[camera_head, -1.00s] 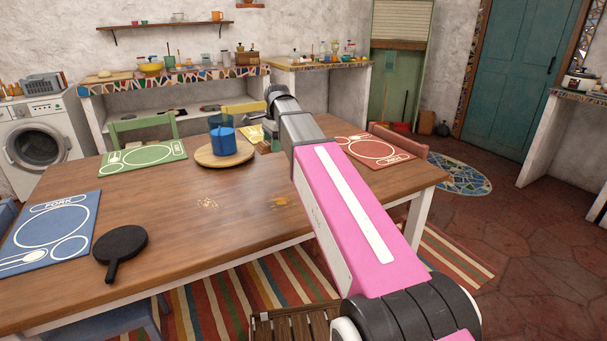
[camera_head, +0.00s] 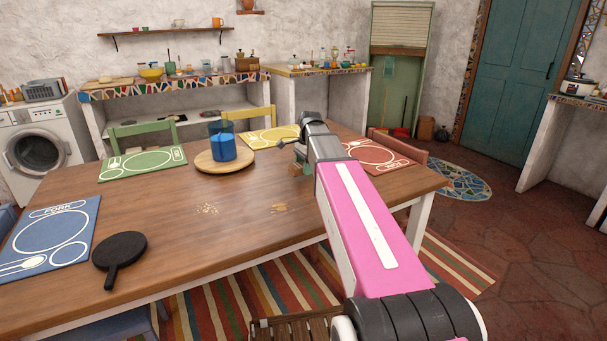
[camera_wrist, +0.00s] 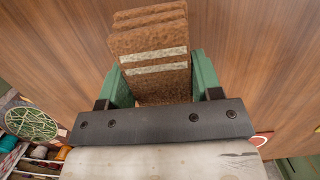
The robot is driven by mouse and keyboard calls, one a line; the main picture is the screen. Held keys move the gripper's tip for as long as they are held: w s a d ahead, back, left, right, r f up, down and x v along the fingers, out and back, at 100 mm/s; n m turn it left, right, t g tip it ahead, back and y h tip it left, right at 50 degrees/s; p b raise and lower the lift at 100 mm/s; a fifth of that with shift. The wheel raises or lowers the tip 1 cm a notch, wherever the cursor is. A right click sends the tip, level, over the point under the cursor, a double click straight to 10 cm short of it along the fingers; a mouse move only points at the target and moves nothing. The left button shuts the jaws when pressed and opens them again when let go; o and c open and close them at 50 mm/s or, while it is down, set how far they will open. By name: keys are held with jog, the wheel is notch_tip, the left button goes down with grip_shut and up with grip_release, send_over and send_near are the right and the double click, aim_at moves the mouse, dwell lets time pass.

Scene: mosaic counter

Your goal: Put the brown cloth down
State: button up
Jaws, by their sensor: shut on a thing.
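The brown cloth (camera_wrist: 150,45) is a folded, fuzzy stack with two pale stripes, seen in the wrist view. My gripper (camera_wrist: 162,80) is shut on it, with a green finger at each side. In the head view my gripper (camera_head: 300,160) is low over the far right part of the wooden table (camera_head: 190,240), mostly hidden by my arm. A small bit of brown shows by the fingers there. I cannot tell whether the cloth touches the table top.
A round wooden board (camera_head: 205,163) with a blue candle in a glass (camera_head: 222,146) stands left of my gripper. A yellow placemat (camera_head: 268,138) lies behind and a red placemat (camera_head: 375,156) to the right. Crumbs (camera_head: 207,209) lie on the open table in front.

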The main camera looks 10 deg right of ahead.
jog(key=shift+f, duration=1.5)
jog(key=shift+f, duration=0.1)
jog(key=o, duration=0.9)
jog(key=r, duration=0.4)
jog(key=d+r, duration=0.1)
jog(key=r, duration=0.7)
jog(key=shift+w+d, duration=0.3)
jog(key=shift+d, duration=0.1)
